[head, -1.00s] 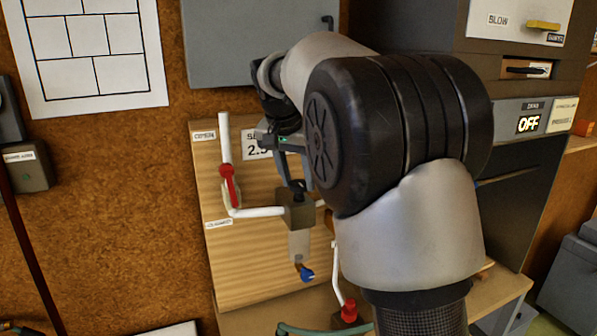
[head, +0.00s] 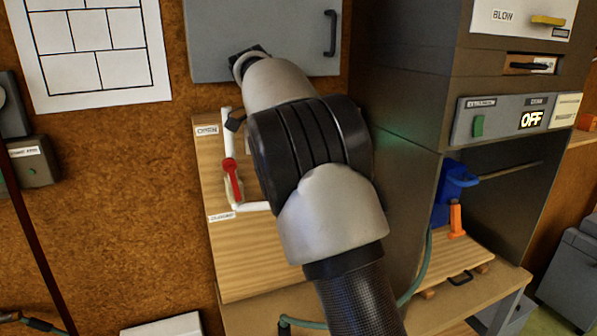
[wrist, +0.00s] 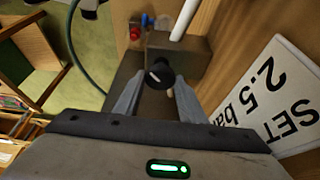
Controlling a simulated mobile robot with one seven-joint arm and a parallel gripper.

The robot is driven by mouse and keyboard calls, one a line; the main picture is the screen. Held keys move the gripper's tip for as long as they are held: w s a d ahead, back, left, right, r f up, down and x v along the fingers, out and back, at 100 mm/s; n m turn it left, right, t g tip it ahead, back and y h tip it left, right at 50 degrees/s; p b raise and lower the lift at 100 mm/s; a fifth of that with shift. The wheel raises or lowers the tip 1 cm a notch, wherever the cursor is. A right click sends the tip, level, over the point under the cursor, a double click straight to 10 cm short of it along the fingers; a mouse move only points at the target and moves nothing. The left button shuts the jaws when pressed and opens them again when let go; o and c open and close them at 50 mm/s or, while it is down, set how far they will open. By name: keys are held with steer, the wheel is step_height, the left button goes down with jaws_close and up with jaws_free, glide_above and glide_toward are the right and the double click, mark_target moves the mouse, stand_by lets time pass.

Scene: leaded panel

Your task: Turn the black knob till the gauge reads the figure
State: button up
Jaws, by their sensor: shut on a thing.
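In the wrist view the black knob (wrist: 160,73) sits on a dark block (wrist: 178,50) with a white pipe at its top. My gripper (wrist: 156,84) is shut on the knob, one finger on each side. A sign (wrist: 265,105) beside it, upside down in this view, reads "SET 2.5 bar". In the head view my arm hides the knob, the block, the sign and my gripper. I see no gauge face in either view.
A grey cabinet (head: 258,45) hangs above.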

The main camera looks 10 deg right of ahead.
steer(key=shift+m, duration=0.4)
steer(key=o, duration=1)
